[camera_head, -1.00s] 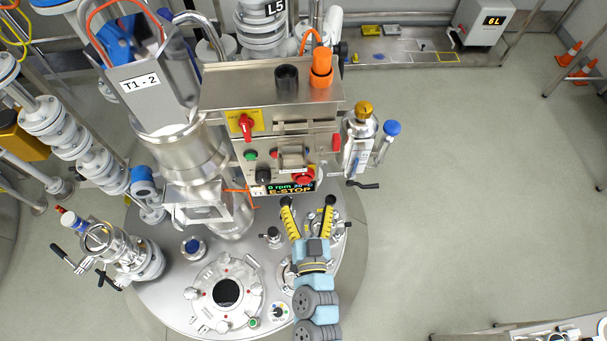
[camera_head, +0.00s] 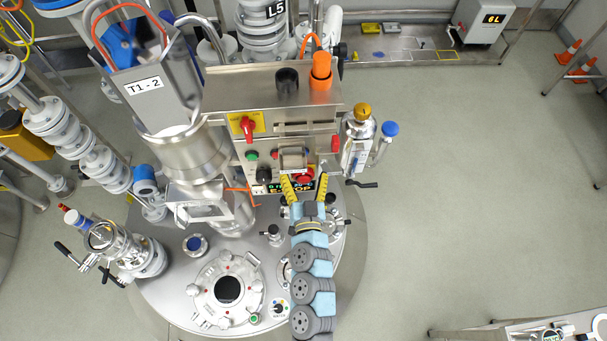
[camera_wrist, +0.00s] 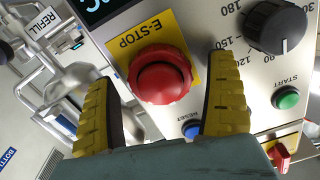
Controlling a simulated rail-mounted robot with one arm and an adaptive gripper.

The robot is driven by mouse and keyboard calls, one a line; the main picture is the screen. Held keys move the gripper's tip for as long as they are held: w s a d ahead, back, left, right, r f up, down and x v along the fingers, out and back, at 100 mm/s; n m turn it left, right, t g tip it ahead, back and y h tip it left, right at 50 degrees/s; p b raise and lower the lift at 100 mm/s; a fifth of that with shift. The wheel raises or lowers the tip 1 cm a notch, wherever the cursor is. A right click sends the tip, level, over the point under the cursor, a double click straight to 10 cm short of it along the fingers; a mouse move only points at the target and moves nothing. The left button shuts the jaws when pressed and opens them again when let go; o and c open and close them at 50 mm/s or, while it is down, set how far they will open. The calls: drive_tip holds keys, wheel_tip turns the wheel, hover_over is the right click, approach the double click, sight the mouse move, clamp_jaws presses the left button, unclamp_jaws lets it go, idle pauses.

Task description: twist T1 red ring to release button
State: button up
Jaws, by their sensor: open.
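The round red E-STOP button (camera_wrist: 160,75), with a raised centre and a red outer ring, sits on a yellow E-STOP label (camera_wrist: 137,36) on the metal control panel. In the head view the red button (camera_head: 305,174) is near the panel's lower right. My gripper (camera_wrist: 163,68) is open, with one yellow ridged finger on each side of the button in the wrist view. A gap shows between each finger and the red ring.
Beside the button are a black dial (camera_wrist: 277,27), a green START button (camera_wrist: 286,97) and a blue button (camera_wrist: 192,129). A red switch (camera_head: 248,127) is higher on the panel. The round vessel lid (camera_head: 170,290) with fittings lies below. Open floor is at right.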

drive_tip(key=c, duration=1.2)
drive_tip(key=shift+m+b, duration=0.3)
drive_tip(key=shift+b, duration=0.1)
drive_tip(key=m+b, duration=0.2)
drive_tip(key=shift+d+f+m, duration=0.1)
drive_tip(key=shift+f+m, duration=0.05)
drive_tip(key=shift+m, duration=0.25)
drive_tip(key=m+b, duration=0.3)
drive_tip(key=m, duration=0.2)
drive_tip(key=shift+m, duration=0.3)
